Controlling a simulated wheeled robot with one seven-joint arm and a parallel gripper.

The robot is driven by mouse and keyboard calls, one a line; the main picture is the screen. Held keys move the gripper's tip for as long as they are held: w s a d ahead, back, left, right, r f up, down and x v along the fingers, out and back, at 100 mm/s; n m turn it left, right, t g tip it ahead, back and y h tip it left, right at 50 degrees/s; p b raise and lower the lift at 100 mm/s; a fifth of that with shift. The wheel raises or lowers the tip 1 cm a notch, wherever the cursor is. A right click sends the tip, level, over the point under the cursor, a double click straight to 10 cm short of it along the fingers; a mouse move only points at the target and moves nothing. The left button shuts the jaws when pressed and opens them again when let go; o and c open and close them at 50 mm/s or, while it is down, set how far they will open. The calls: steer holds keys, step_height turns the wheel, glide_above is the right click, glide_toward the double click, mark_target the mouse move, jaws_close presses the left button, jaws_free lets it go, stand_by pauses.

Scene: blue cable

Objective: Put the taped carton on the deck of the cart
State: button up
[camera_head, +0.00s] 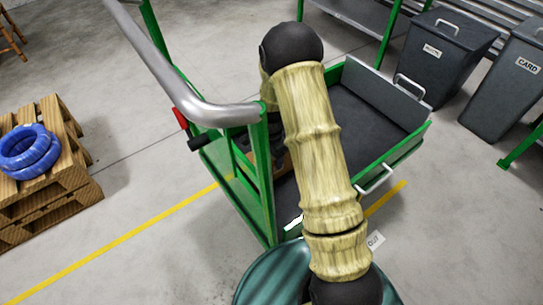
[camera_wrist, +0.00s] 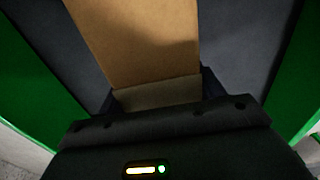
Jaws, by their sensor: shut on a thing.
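The carton (camera_wrist: 140,40) is a plain brown cardboard box with a paler band at its near end, filling the upper middle of the wrist view. My gripper (camera_wrist: 158,98) is shut on it, with a dark finger at each side of its near end. The green cart (camera_head: 263,180) stands in the middle of the head view, and its dark grey deck (camera_head: 362,125) shows to the right of my arm. The carton is over the deck in the wrist view; I cannot tell if it touches it. In the head view my arm hides most of the carton and gripper.
The cart's silver handle (camera_head: 190,95) rises at its left, and a grey flap (camera_head: 383,95) stands at its far side. Two grey bins (camera_head: 445,58) are at the right. A blue cable coil (camera_head: 28,150) lies on wooden pallets (camera_head: 50,195) at the left.

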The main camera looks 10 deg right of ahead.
steer(key=o, duration=1.6)
steer(key=shift+c, duration=0.2)
step_height(320, 180, up, 12)
steer(key=p, duration=0.5)
steer(key=shift+r, duration=0.1)
steer(key=s+r+n+t, duration=0.1)
steer(key=s+r+n, duration=0.5)
steer(key=s, duration=0.3)
steer(key=s+r+n+t, duration=0.1)
steer(key=s+r+n, duration=0.5)
steer(key=s, duration=0.4)
steer(key=shift+d+r+n+t, duration=0.3)
steer(key=shift+d+r+n, duration=0.05)
steer(key=shift+n, duration=0.35)
